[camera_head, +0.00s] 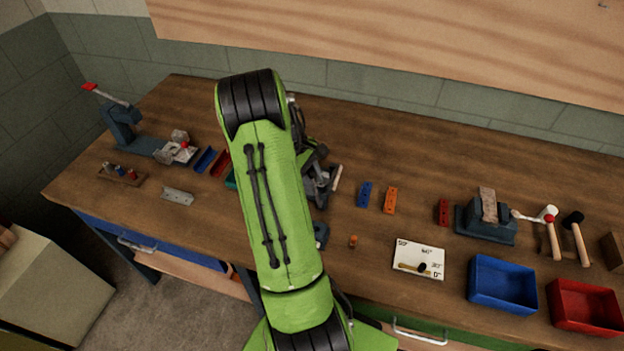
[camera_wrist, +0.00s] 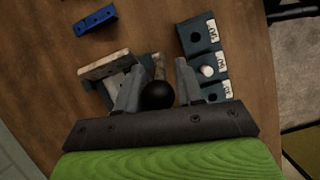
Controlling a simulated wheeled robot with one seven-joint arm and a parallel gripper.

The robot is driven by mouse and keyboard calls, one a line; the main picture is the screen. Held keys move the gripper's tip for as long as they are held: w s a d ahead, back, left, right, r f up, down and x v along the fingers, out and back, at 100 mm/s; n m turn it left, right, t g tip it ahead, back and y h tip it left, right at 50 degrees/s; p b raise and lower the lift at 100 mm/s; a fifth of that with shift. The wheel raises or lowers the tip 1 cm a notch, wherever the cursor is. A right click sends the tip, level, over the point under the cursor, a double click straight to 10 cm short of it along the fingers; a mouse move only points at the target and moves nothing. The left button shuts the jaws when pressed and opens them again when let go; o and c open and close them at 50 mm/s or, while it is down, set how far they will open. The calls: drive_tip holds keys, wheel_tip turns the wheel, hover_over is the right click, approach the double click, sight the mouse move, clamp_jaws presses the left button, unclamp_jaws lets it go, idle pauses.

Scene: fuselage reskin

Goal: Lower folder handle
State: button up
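In the wrist view, the folder handle shows as a black ball knob (camera_wrist: 157,96) with a short pale rod running up from it. My gripper (camera_wrist: 159,65) has one finger on each side of the knob, and the fingers stand apart. Whether they touch or clamp the knob cannot be told. The folder's grey body and a beige plate (camera_wrist: 104,66) lie just beyond and left of the fingertips. In the head view, my green arm covers much of this spot; grey folder parts (camera_head: 318,186) show at its right side.
In the wrist view, a blue block with labelled holes (camera_wrist: 193,36) stands close right of my gripper, and a small blue block (camera_wrist: 95,21) lies upper left. In the head view, a vise (camera_head: 487,222), blue bin (camera_head: 503,303) and red bin (camera_head: 586,318) stand right.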

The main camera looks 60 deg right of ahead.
clamp_jaws()
drive_tip(key=shift+s+d+r+t+b, duration=0.1)
drive_tip(key=shift+s+d+t+b, duration=0.15)
drive_tip(key=shift+s+t+b, duration=0.7)
drive_tip(key=s+d+f+t+y+b, duration=0.1)
drive_tip(key=s+f+t+b, duration=0.2)
drive_tip(key=s+t, duration=0.3)
drive_tip(key=shift+s+b, duration=0.9)
